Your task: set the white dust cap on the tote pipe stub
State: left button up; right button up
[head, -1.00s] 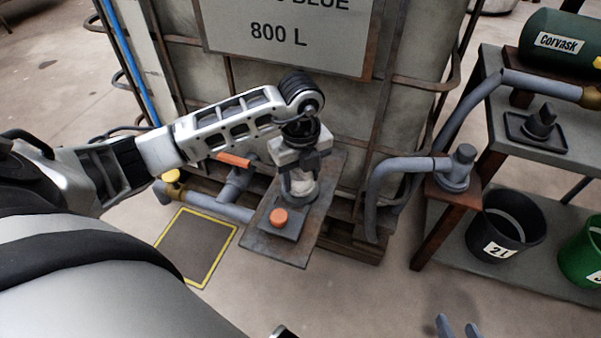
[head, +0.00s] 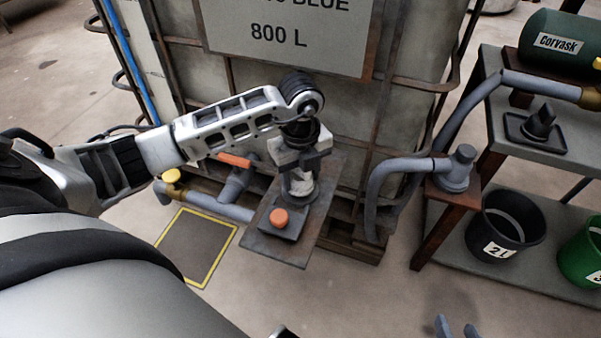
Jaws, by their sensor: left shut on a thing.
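My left gripper (head: 300,182) points down over a grey metal plate (head: 262,241) in front of the tote (head: 397,107). It is shut on the white dust cap (head: 301,186), which shows only partly between the fingers. A round grey fitting, which looks like the tote pipe stub (head: 302,198), stands on the plate right under the cap. I cannot tell whether cap and stub touch. My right gripper (head: 457,328) shows only as two spread fingertips at the bottom edge, open with nothing between them.
A box with an orange button (head: 279,217) sits on the plate close in front of the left gripper. A valve with an orange handle (head: 235,160) is behind it. A grey bent pipe (head: 379,190), a black bucket (head: 508,233) and a shelf stand right. The floor in front is clear.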

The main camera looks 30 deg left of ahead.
dwell(0.3)
pick_arm(q)
jog(key=shift+f+b, duration=0.35)
jog(key=shift+f, duration=0.35)
dwell(0.3)
jog(key=o, duration=0.7)
